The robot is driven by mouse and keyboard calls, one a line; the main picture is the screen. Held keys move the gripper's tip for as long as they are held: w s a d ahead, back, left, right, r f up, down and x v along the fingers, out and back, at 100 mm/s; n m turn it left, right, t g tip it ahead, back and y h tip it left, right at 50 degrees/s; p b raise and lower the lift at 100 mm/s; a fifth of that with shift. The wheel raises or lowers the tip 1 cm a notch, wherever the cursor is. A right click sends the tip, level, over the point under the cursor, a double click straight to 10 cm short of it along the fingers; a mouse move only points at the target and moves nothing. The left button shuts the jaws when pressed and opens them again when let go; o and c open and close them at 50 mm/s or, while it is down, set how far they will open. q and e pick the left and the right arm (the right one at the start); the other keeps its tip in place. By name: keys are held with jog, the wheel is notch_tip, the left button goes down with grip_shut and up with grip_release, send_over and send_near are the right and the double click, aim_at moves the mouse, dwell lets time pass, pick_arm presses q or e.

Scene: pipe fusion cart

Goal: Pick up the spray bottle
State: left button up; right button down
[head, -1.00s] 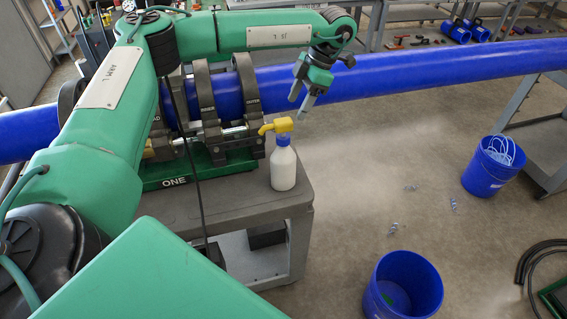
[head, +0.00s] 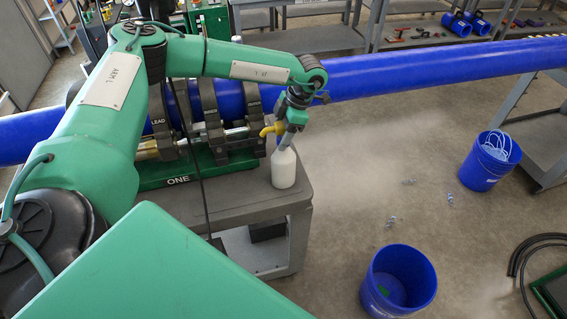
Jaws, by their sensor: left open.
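The spray bottle (head: 283,169) has a white body and a yellow spray head. It stands upright on the right front corner of the grey cart (head: 240,205). My left gripper (head: 286,140) is open and points down at the bottle's top, its fingers at the neck. The fingers overlap the neck in the picture and hide the blue collar. I cannot tell whether they touch it. My right gripper is out of view.
A green fusion machine marked ONE (head: 195,172) clamps a long blue pipe (head: 430,72) just left of and behind the bottle. A blue bucket (head: 399,282) stands in front right on the floor, another bucket (head: 487,163) farther right. Floor right of the cart is mostly clear.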

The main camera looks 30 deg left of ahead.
pick_arm(q)
grip_shut()
jog(key=shift+r, duration=0.1)
dwell(0.3)
